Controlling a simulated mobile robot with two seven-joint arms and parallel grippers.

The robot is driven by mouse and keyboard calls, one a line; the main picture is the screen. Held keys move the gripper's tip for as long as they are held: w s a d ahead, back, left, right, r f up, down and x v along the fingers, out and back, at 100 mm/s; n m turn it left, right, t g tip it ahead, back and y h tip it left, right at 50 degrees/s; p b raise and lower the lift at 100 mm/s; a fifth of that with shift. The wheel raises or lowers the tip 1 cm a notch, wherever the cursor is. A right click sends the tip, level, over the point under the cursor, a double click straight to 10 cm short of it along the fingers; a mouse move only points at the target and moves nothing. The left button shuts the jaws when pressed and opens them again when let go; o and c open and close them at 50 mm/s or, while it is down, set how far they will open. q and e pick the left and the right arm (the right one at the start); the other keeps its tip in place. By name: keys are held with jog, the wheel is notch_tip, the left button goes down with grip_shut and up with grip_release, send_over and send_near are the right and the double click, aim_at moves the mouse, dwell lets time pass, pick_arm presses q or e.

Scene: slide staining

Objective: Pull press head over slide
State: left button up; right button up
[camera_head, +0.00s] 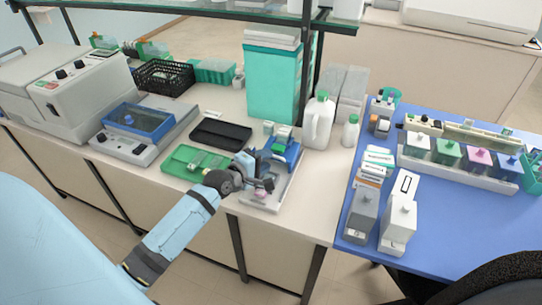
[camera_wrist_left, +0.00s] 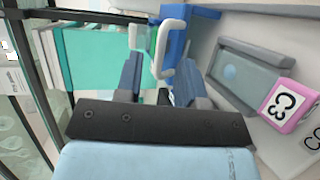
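The press (camera_head: 285,153) is blue with a pale base (camera_head: 284,192), at the counter's front middle. In the left wrist view the blue press head (camera_wrist_left: 174,38) carries a white U-shaped handle (camera_wrist_left: 163,52). My left gripper (camera_head: 257,181) is at the press, partly covering it. In the wrist view its two fingers (camera_wrist_left: 160,80) stand apart, with the handle's near end between or just beyond them; contact cannot be told. A slide with a pink end marked C3 (camera_wrist_left: 288,104) lies by a grey recessed holder (camera_wrist_left: 248,75), right of the fingers. My right gripper is not in view.
A green tray (camera_head: 181,164) with slides and a black tray (camera_head: 221,134) lie left of the press. A white jug (camera_head: 318,122) and a teal box (camera_head: 272,85) stand behind. A blue table (camera_head: 455,245) with staining jars (camera_head: 447,152) is at right.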

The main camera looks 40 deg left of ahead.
pick_arm(q)
jog(key=shift+x, duration=1.55)
jog(key=shift+c, duration=0.2)
grip_shut()
jog(key=s+p, duration=0.1)
jog(key=s, duration=0.1)
jog(key=s+d+p, duration=0.1)
jog(key=s, duration=0.2)
jog(key=s+d+p, duration=0.1)
jog(key=s+p, duration=0.1)
jog(key=s, duration=0.1)
jog(key=shift+s, duration=0.5)
jog(key=shift+f, duration=0.15)
jog(key=shift+c, duration=1.9)
grip_release()
jog(key=o, duration=0.3)
jog(key=shift+o, duration=0.6)
jog(key=shift+s, duration=0.1)
